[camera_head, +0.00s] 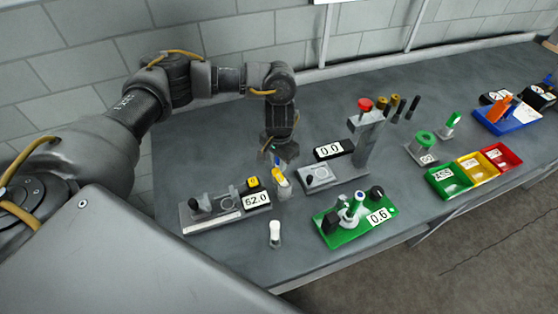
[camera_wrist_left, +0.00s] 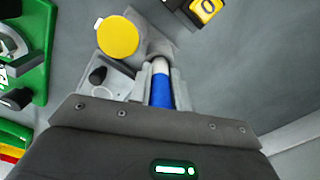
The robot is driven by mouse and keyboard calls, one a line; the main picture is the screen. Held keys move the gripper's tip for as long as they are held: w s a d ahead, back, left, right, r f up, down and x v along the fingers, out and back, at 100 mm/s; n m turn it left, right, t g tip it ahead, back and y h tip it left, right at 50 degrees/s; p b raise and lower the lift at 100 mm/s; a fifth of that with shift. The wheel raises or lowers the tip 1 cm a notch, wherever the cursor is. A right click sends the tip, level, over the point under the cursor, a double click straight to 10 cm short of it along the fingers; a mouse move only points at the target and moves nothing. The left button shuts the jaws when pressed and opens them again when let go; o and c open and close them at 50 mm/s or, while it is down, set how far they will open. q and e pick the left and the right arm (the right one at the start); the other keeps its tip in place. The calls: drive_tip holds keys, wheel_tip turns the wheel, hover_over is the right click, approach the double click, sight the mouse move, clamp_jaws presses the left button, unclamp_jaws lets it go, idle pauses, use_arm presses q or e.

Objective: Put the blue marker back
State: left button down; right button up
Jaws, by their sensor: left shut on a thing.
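My left gripper (camera_head: 278,160) points down over the middle of the bench. It is shut on the blue marker (camera_wrist_left: 160,92), whose blue part lies between the fingers in the left wrist view. Its white part extends beyond the fingertips toward a light grey holder (camera_head: 284,190). A yellow-topped marker (camera_head: 280,173) stands at this holder, and its round yellow end (camera_wrist_left: 117,36) looks large in the wrist view. I cannot tell whether the blue marker's lower end is inside the holder or above it. My right gripper is not in view.
A green board (camera_head: 335,238) and a small white-topped piece (camera_head: 275,230) are in front. Coloured bins (camera_head: 446,184) stand farther right.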

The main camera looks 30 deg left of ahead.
use_arm(q)
drive_tip(key=shift+s+d+f, duration=0.1)
drive_tip(key=c, duration=1.3)
unclamp_jaws()
wheel_tip(320, 180, up, 11)
drive_tip(key=shift+r+b, duration=0.1)
drive_tip(key=shift+b, duration=0.7)
drive_tip(key=shift+r, duration=0.6)
